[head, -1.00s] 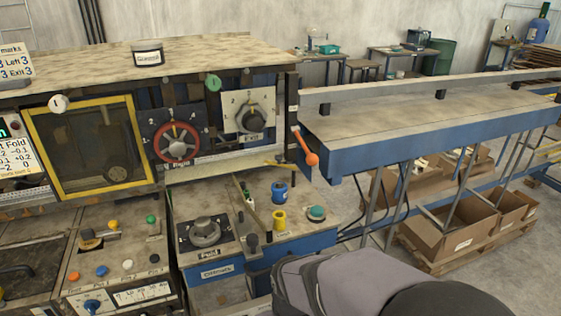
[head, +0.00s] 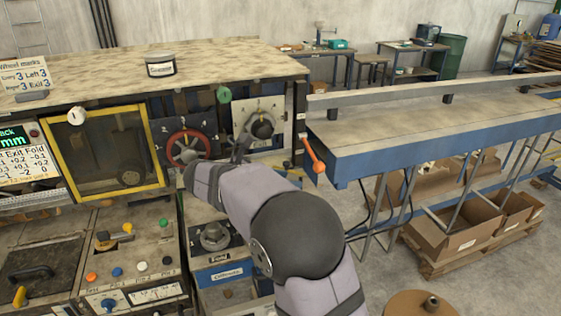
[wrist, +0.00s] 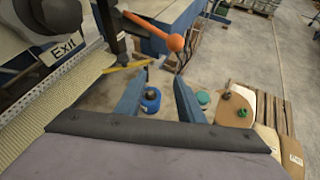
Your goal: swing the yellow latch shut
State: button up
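The yellow latch (wrist: 128,66) shows in the wrist view as a thin yellow bar, below and right of the Exit label and left of the orange-knobbed lever. In the head view my gripper is mostly hidden behind my forearm, in front of the machine's right end.
The orange-knobbed lever (head: 313,156) juts from the machine's right post, near my gripper. The Exit dial (head: 262,125) is close on the left. A blue pot (wrist: 151,100) and a green button (wrist: 203,97) stand below.

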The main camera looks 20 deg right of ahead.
aim_at(287, 162)
jog(key=w+a+r+n+t, duration=0.2)
jog(key=w+a+n, duration=0.1)
jog(key=w+a, duration=0.15)
jog(key=shift+m, duration=0.3)
jog(key=shift+r+p+x, duration=0.15)
jog(key=shift+p+x, duration=0.55)
jog(key=shift+x, duration=1)
jog(key=shift+r+p+x, duration=0.2)
jog(key=shift+p+x, duration=0.45)
jog(key=shift+x, duration=1.8)
jog(key=shift+h, duration=0.3)
jog(key=shift+c, duration=0.7)
grip_shut()
